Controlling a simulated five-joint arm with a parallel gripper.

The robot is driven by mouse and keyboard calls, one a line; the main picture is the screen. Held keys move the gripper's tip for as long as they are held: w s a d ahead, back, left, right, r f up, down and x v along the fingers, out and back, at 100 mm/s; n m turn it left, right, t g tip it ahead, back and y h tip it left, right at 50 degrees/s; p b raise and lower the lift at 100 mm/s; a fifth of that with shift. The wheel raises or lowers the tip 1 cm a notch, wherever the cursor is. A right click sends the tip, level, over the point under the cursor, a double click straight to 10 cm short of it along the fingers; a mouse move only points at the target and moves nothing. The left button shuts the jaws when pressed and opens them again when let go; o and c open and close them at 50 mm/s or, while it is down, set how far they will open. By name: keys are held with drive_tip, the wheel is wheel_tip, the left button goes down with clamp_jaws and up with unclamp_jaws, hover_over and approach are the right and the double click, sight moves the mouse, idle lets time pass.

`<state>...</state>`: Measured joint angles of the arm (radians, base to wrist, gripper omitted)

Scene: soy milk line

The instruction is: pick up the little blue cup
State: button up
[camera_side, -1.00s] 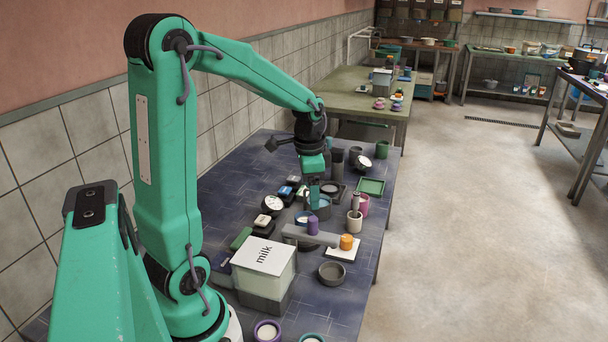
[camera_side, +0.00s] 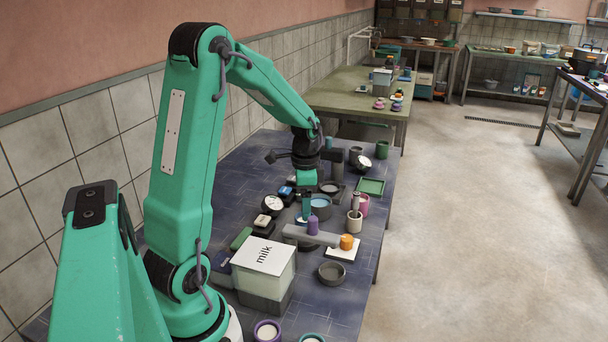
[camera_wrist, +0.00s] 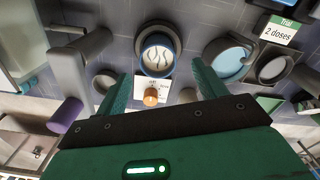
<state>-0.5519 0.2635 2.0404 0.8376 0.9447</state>
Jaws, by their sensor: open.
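The fingers are open with nothing held. In the side view my gripper (camera_side: 306,214) points down beside a grey pot. There the gripper hides most of the small cup, and its exact height above the table is hard to tell.
The grey pot with blue liquid (camera_side: 320,204) is close on the right. The milk box (camera_side: 264,272) is front left. Bare table shows at the back left.

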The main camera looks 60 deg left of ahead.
drive_tip(key=shift+f, duration=0.1)
drive_tip(key=shift+s+d+f, duration=0.1)
drive_tip(key=shift+f, duration=2.45)
drive_tip(key=c, duration=1.2)
drive_tip(key=shift+r, duration=0.1)
wheel_tip(320, 180, up, 10)
